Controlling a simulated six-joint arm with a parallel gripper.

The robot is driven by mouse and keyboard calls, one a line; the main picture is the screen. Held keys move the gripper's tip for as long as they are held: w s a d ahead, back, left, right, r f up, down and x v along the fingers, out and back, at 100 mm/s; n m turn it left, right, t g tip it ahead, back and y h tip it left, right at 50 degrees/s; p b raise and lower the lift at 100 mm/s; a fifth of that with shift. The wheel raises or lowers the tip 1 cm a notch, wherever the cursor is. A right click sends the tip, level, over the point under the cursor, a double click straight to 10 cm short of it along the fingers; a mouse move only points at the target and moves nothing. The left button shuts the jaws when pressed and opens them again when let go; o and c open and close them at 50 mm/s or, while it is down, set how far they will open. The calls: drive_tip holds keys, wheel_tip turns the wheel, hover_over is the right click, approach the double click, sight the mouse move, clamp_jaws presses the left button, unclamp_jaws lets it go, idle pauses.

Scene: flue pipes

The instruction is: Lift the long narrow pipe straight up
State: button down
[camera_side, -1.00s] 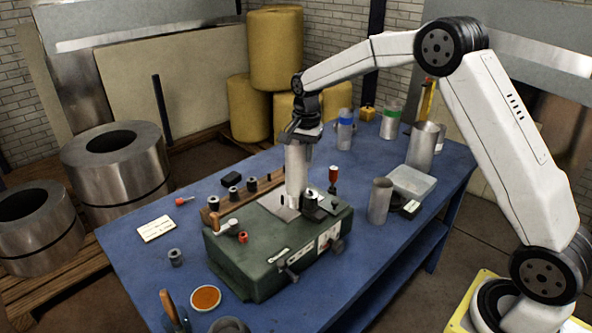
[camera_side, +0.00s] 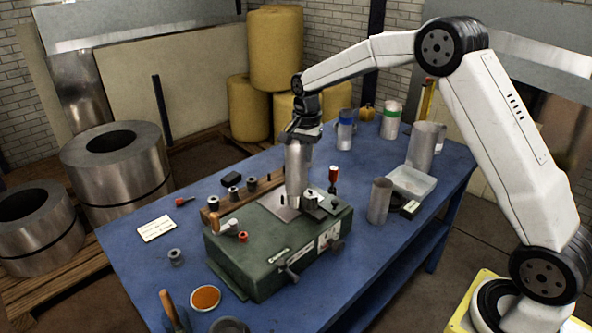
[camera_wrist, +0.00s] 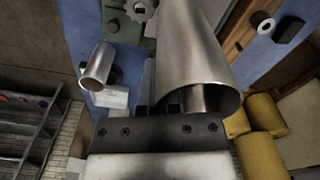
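The long narrow pipe (camera_side: 298,168) is a plain grey metal tube. It stands upright at the green machine (camera_side: 265,258), its lower end at the metal plate on top; I cannot tell whether there is a gap beneath. My gripper (camera_side: 301,134) is at the pipe's top end, pointing down. In the wrist view the pipe (camera_wrist: 187,50) fills the upper middle, its open rim towards the camera. My gripper (camera_wrist: 168,100) looks shut on the rim wall, one finger outside and one inside. The fingertips are partly hidden.
A red-topped tool (camera_side: 333,178) stands close to the pipe.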

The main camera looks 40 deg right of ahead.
drive_tip(key=shift+r, duration=4.3)
